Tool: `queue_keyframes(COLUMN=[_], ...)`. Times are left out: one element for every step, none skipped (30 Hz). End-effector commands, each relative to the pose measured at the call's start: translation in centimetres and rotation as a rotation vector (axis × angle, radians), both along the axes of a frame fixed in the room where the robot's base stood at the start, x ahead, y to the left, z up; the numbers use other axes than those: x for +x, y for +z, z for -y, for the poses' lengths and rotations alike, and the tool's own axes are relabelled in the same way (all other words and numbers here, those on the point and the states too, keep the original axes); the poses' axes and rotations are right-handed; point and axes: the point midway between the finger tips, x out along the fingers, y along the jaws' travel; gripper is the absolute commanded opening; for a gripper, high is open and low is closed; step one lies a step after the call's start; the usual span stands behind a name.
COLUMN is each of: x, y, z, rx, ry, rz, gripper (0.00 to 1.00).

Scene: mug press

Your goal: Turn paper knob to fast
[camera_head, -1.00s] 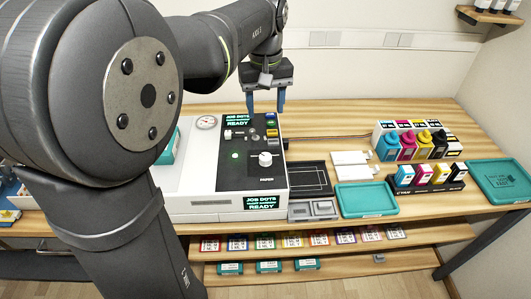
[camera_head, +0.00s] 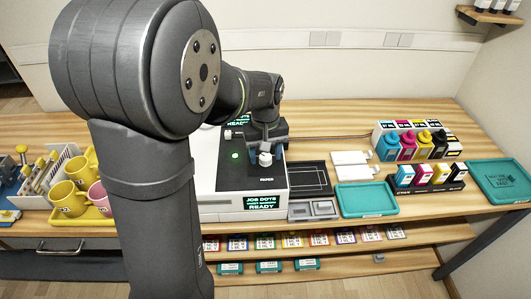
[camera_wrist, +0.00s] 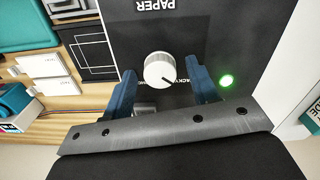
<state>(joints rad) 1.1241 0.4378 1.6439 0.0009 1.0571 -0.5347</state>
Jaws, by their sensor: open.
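The paper knob (camera_wrist: 159,70) is a white round dial with a dark pointer line, on the dark panel under the word PAPER. In the wrist view it lies between my two blue fingers, a little beyond their tips, with a gap on each side. My gripper (camera_wrist: 157,75) is open and empty, over the panel. In the head view the knob (camera_head: 265,159) shows just below my gripper (camera_head: 266,145). The white press (camera_head: 226,205) has a screen reading JOB DOTS, READY. Most labels around the knob are hidden or too small to read.
A green light (camera_wrist: 226,80) glows beside one finger. A black tray (camera_head: 310,178), a teal tray (camera_head: 367,199) and ink bottles (camera_head: 388,146) stand right of the press. Yellow and pink mugs (camera_head: 98,194) stand at left, beyond my arm.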

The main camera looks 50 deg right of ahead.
Motion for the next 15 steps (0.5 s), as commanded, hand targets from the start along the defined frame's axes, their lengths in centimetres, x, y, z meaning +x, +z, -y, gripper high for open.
queue_keyframes(x=[0.0, 0.0, 0.0, 0.0, 0.0, 0.01, 0.01, 0.01, 0.0, 0.0, 0.0, 0.0, 0.0, 0.0, 0.0], y=[-0.06, -0.07, -0.06, -0.06, -0.05, -0.05, -0.04, -0.04, -0.03, -0.03, -0.02, -0.02, -0.02, -0.02, -0.01], z=[-0.01, -0.01, -0.01, -0.01, -0.01, -0.01, -0.01, -0.01, 0.0, 0.0, 0.0, 0.0, 0.0, 0.0, 0.0], rx=[0.0, 0.0, 0.0, 0.0, 0.0, 0.0, 0.0, 0.0, 0.0, 0.0, 0.0, 0.0, 0.0, 0.0, 0.0], ry=[0.0, 0.0, 0.0, 0.0, 0.0, 0.0, 0.0, 0.0, 0.0, 0.0, 0.0, 0.0, 0.0, 0.0, 0.0], rz=[0.0, 0.0, 0.0, 0.0, 0.0, 0.0, 0.0, 0.0, 0.0, 0.0, 0.0, 0.0, 0.0, 0.0, 0.0], gripper=[0.54, 0.54, 0.54, 0.54, 0.54, 0.54, 0.52, 0.46, 0.38, 0.32, 0.27, 0.19, 0.13, 0.09, 0.09])
